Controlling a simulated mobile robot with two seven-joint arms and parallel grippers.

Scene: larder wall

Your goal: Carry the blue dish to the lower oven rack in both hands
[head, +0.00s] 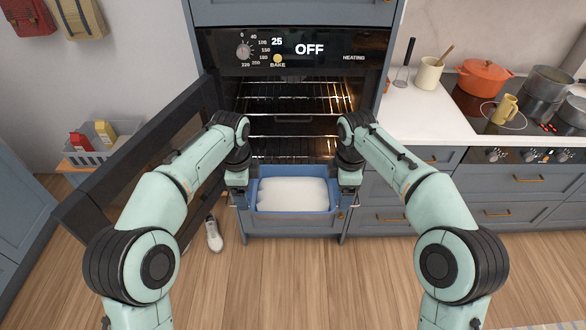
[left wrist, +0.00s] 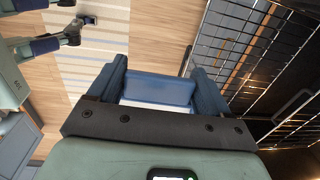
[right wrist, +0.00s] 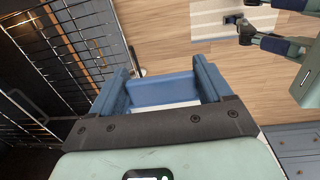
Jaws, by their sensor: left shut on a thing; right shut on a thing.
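The blue dish (head: 293,211) with white contents is held level in front of the open oven, just below the height of the lower rack. My left gripper (head: 238,200) is shut on its left end and my right gripper (head: 348,200) on its right end. The dish also shows between the fingers in the left wrist view (left wrist: 158,88) and the right wrist view (right wrist: 163,92). The lower oven rack (head: 290,148) lies behind the dish, inside the lit oven; it looks empty. An upper rack (head: 285,104) is above it. The grippers hide parts of the dish's ends.
The oven door (head: 130,165) stands open to the left, close to my left arm. A grey crate (head: 97,150) with bottles stands behind it. A shoe (head: 214,234) lies on the floor. On the right are a counter (head: 420,118) and a hob with an orange pot (head: 483,77).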

